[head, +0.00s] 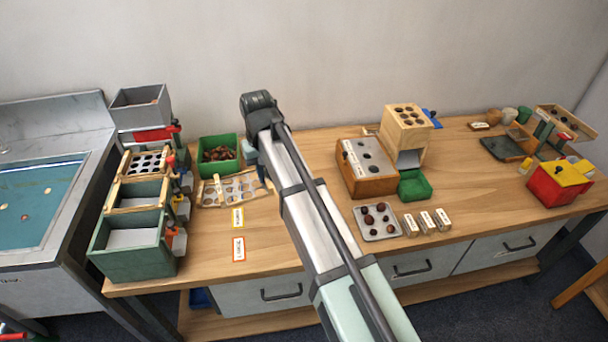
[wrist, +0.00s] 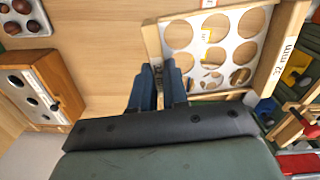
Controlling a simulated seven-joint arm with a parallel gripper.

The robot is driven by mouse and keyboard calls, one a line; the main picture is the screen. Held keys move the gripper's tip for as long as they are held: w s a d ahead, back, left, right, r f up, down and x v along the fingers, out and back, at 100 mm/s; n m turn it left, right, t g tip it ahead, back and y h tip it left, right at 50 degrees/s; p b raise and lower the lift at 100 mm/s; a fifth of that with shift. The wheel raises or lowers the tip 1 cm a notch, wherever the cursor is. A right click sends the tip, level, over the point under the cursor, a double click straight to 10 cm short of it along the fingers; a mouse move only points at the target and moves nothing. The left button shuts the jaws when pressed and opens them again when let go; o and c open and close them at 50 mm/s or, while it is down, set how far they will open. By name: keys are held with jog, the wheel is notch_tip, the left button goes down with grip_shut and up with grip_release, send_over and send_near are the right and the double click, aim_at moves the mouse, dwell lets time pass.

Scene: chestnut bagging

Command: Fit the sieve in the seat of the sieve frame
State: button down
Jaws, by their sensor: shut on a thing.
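The sieve (head: 232,188) is a grey plate with large round holes in a pale wooden rim. In the wrist view the sieve (wrist: 242,22) carries a "32 mm" label on its far right side. My gripper (wrist: 160,72) is shut on the wooden side bar at its left; the tips also show in the head view (head: 259,170). The sieve appears level at or just above the table; I cannot tell if it touches. The sieve frame (head: 108,193) stands at the left in tiers. A sieve with dark holes (head: 146,162) sits in an upper tier; a wooden-edged tier below looks open.
A green bin of chestnuts (head: 219,137) stands behind the sieve. A grey hopper (head: 141,90) tops the frame stack, and a green bin (head: 130,262) stands at its front. Two cards (head: 238,218) lie in front of the sieve. A wooden box (head: 344,180) stands to the right.

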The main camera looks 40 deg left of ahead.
jog(key=s+a+r+m, duration=0.1)
jog(key=s+a+r, duration=0.2)
jog(key=s+a, duration=0.6)
jog(key=s+a+r+m, duration=0.1)
jog(key=s+a+r, duration=0.2)
jog(key=s+a, duration=0.6)
jog(key=a, duration=0.6)
jog(key=shift+s+a, duration=0.2)
jog(key=shift+a, duration=0.1)
jog(key=shift+f, duration=0.1)
jog(key=shift+f, duration=0.15)
notch_tip(320, 180, down, 6)
jog(key=shift+d+f, duration=0.1)
jog(key=shift+f, duration=0.5)
dwell(0.4)
jog(key=c, duration=1.1)
grip_release()
